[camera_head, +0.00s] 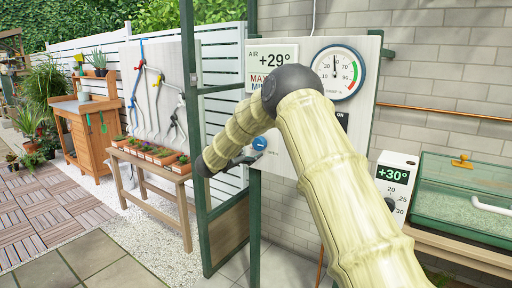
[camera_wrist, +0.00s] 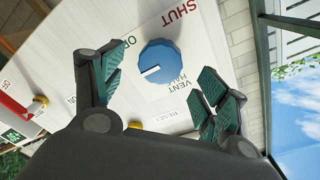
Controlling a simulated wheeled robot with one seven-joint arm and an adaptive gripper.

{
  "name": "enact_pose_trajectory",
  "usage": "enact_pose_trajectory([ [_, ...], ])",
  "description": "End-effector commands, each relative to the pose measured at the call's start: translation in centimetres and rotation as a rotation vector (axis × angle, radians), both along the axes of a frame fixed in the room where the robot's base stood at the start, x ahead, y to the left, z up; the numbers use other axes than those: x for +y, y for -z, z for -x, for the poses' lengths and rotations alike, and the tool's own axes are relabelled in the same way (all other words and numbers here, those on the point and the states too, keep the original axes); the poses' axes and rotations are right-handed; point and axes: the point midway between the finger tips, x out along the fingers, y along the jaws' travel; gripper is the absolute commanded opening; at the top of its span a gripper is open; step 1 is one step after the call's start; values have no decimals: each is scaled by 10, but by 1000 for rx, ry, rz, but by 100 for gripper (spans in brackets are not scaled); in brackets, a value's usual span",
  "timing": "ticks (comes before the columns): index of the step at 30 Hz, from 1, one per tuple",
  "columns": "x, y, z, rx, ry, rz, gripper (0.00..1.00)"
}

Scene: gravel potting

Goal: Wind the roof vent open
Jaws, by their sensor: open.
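The blue vent knob (camera_wrist: 165,55) sits on a pale panel (camera_wrist: 110,25) in the wrist view, with "SHUT" above it and a partly covered "OPEN" label to its upper left. Its white pointer mark faces left and slightly down. My gripper (camera_wrist: 158,76) is open, its green-padded fingers left and lower right of the knob; I see no contact. In the head view the blue knob (camera_head: 259,144) is on the wall panel (camera_head: 290,165), just beyond my gripper, which is small and dark there. The vent itself is not identifiable.
A red lever (camera_wrist: 14,112) and a "RESET" label (camera_wrist: 172,115) share the panel. A green-framed post (camera_head: 190,90) stands left of the panel. A glass-lidded box (camera_head: 465,195) is right.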

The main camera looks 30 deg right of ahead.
Motion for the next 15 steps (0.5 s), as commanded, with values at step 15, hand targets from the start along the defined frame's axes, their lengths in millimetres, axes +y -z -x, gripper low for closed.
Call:
enact_pose_trajectory([
  [15, 56, 1, 19, 0, -1, -1, 74],
])
